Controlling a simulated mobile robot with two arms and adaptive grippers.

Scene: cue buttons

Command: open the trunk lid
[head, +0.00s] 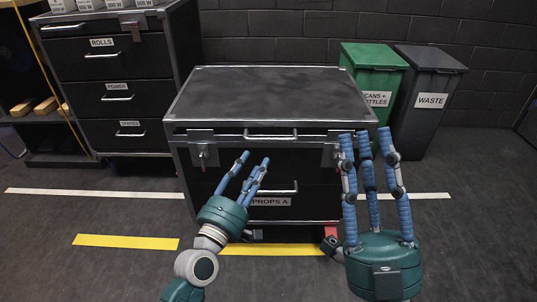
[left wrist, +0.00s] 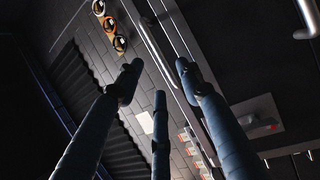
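The black trunk has a grey-edged lid (head: 270,92) that lies flat and closed. A metal handle (head: 270,135) is on the lid's front edge. A left latch (head: 204,152) and a right latch (head: 330,154) sit on the front; the right one is partly hidden by my right fingers. I cannot tell whether they are fastened. My left gripper (head: 252,168) is open and empty in front of the trunk, below the handle and right of the left latch. A latch (left wrist: 262,122) also shows in the left wrist view. My right gripper (head: 366,148) is open and empty before the trunk's right front corner.
Below the lid is a "PROPS A" front (head: 310,195) with its own handle. A drawer cabinet (head: 120,75) stands at left. A green bin (head: 372,68) and a grey waste bin (head: 425,90) stand at back right. The floor around has white and yellow lines.

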